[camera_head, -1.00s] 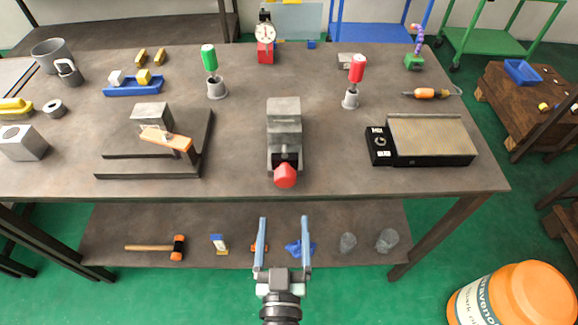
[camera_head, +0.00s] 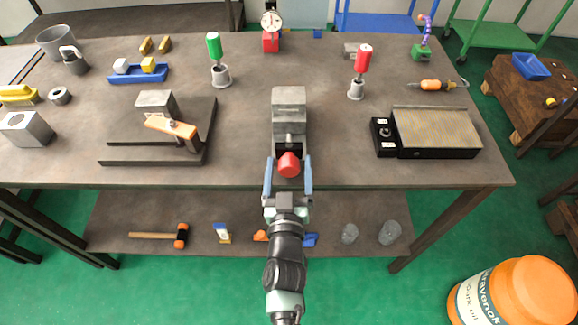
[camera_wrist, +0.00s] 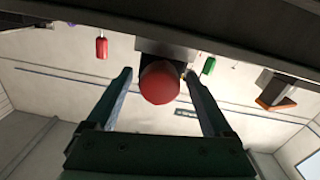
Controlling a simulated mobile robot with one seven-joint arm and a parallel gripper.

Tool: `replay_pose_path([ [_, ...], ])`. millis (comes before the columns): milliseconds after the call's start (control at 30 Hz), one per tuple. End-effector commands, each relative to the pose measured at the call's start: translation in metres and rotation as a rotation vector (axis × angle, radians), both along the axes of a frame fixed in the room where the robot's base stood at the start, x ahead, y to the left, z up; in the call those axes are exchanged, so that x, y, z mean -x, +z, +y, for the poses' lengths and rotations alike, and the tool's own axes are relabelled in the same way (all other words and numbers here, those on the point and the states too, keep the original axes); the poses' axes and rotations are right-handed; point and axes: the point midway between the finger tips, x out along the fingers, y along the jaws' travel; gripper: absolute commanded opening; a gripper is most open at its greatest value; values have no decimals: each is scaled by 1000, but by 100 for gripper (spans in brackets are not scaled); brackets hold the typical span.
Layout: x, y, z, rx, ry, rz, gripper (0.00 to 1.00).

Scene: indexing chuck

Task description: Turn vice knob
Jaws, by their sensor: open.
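The grey metal vice (camera_head: 289,110) stands near the front middle of the workbench. Its red knob (camera_head: 289,164) faces the front edge and also shows in the wrist view (camera_wrist: 159,82). My gripper (camera_head: 288,166) is open, with one blue-grey finger on each side of the knob in the head view. In the wrist view the knob lies between the fingers (camera_wrist: 158,84), near their tips, with a gap visible on both sides. Whether a finger touches it cannot be told.
An angled grey fixture with an orange-handled part (camera_head: 170,126) stands left of the vice. A magnetic plate (camera_head: 436,132) with a black control box lies to the right. The bench top (camera_head: 340,150) beside the vice is clear. A lower shelf (camera_head: 330,212) holds a mallet (camera_head: 160,236) and small items.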

Motion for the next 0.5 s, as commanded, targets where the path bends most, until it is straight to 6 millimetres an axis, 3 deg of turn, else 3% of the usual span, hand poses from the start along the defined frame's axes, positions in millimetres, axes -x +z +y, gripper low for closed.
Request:
replay_pose_path([
  [133,0,0,0,0,0,0,84],
  [500,0,0,0,0,0,0,17],
])
